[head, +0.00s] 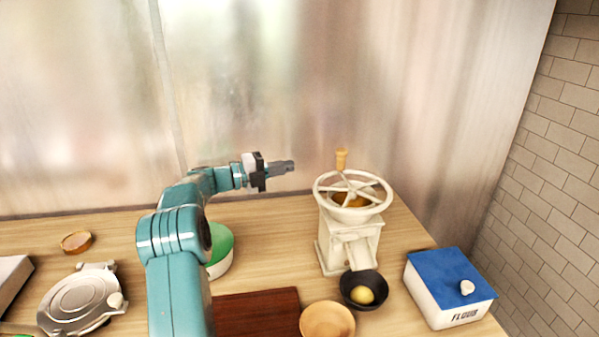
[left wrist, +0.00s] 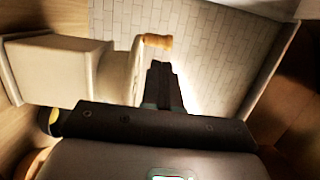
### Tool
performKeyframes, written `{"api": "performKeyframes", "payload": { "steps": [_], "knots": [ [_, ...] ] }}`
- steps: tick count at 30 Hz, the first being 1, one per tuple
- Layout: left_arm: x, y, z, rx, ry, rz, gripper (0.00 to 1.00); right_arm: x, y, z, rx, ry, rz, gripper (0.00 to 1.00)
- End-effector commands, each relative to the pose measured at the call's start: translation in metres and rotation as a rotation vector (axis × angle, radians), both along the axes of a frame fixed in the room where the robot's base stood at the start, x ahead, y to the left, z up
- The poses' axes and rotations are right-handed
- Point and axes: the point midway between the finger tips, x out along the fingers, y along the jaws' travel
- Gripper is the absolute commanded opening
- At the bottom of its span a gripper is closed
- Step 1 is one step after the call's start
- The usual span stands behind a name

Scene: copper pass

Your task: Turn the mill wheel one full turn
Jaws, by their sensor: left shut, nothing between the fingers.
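The cream mill (head: 347,245) stands upright at the right part of the wooden counter. Its spoked wheel (head: 330,204) lies flat on top, with a wooden handle (head: 341,159) standing up from the far rim. My left gripper (head: 292,166) is shut and empty, to the left of the handle and apart from it. In the left wrist view my left gripper (left wrist: 160,66) points towards a tiled wall. The mill (left wrist: 60,68) shows sideways there, with the handle (left wrist: 158,41) beyond the fingertips. My right gripper is not in view.
A dark bowl (head: 352,302) with a yellow ball stands before the mill. A wooden bowl (head: 327,321), a brown board (head: 257,311) and a blue-lidded flour box (head: 432,306) are near. A green-lidded tub (head: 219,263) is partly behind my arm. A metal wall rises behind.

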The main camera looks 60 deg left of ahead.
Motion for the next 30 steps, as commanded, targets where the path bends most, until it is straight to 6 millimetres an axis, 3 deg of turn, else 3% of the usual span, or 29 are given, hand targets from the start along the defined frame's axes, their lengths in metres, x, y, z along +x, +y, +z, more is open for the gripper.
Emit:
{"api": "performKeyframes", "payload": {
  "steps": [5, 8, 12, 14, 18, 21, 25, 30],
  "knots": [
    [-0.011, 0.007, -0.001, -0.031, 0.008, 0.002, 0.00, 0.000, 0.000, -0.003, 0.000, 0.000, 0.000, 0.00],
    [-0.011, 0.015, -0.001, -0.157, 0.033, 0.041, 0.00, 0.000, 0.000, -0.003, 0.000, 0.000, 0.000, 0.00],
    [-0.010, 0.027, -0.028, -0.622, 0.074, 0.173, 0.00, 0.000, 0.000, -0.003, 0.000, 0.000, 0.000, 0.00],
    [-0.011, 0.024, -0.034, -0.860, 0.075, 0.237, 0.00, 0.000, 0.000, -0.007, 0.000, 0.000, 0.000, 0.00],
    [-0.017, -0.001, -0.041, -1.334, 0.051, 0.349, 0.00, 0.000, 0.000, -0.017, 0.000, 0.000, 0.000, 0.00],
    [-0.024, -0.031, -0.040, -1.559, 0.027, 0.393, 0.00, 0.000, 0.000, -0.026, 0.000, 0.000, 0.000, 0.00],
    [-0.030, -0.070, -0.025, -1.627, 0.011, 0.381, 0.00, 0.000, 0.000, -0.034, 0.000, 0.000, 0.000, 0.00],
    [-0.028, -0.086, 0.002, -1.586, -0.005, 0.335, 0.00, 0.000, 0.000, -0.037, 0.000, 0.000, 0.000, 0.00]
  ]
}}
